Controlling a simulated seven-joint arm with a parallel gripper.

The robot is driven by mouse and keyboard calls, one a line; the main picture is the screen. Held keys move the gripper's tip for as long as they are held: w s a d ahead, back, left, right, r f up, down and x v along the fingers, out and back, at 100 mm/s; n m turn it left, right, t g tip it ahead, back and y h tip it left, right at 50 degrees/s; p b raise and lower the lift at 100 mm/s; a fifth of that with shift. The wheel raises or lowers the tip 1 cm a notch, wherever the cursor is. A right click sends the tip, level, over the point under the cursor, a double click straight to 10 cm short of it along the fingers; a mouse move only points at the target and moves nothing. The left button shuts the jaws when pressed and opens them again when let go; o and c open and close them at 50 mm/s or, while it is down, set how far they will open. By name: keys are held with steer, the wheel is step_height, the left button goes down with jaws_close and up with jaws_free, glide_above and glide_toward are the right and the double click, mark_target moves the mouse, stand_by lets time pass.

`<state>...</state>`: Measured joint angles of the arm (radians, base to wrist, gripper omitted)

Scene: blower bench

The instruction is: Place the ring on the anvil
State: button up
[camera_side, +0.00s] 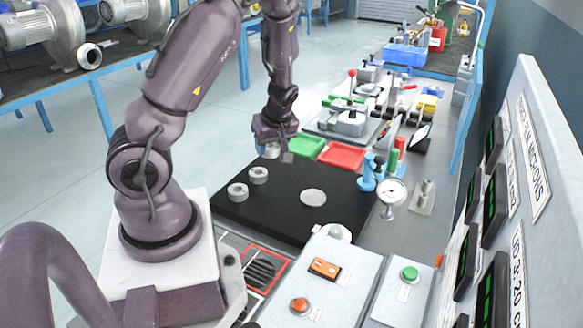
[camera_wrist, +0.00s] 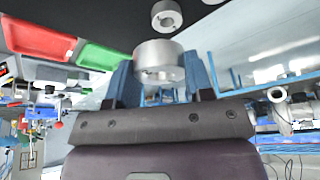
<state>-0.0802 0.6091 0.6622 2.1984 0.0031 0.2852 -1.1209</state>
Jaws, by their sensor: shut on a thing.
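My gripper (camera_side: 273,148) is over the far left part of the black mat (camera_side: 283,218). Its two blue fingers, clear in the wrist view (camera_wrist: 158,62), are shut on a grey metal ring (camera_wrist: 160,52), held above the mat. In the side view the held ring (camera_side: 271,152) is partly hidden by the gripper. A flat, pale round disc (camera_side: 313,197) lies on the mat, right of and nearer than my gripper; it may be the anvil, but I cannot tell. A blue stand (camera_side: 368,173) with a dial gauge (camera_side: 391,191) is at the mat's right edge.
Two more grey rings (camera_side: 238,192) (camera_side: 258,175) sit on the mat's left side. A green tray (camera_side: 307,146) and a red tray (camera_side: 342,156) lie behind the mat. A control box with an orange switch (camera_side: 324,268) stands in front. The mat around the disc is clear.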

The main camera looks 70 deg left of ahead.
mark_target(313, 195)
steer(key=w+d+f+m, duration=0.1)
steer(key=w+d+f, duration=0.1)
steer(key=w, duration=0.1)
steer(key=w+d+f+m+t, duration=0.1)
steer(key=w+d+f, duration=0.1)
steer(key=w, duration=0.1)
steer(key=w+d+f+m, duration=0.1)
steer(key=w+d+f, duration=0.1)
steer(key=w, duration=0.1)
steer(key=shift+w+d+f+t, duration=0.1)
steer(key=shift+f+t, duration=0.15)
steer(key=shift+t, duration=0.05)
steer(key=shift+f, duration=2.15)
steer(key=shift+f, duration=0.15)
steer(key=o, duration=1.1)
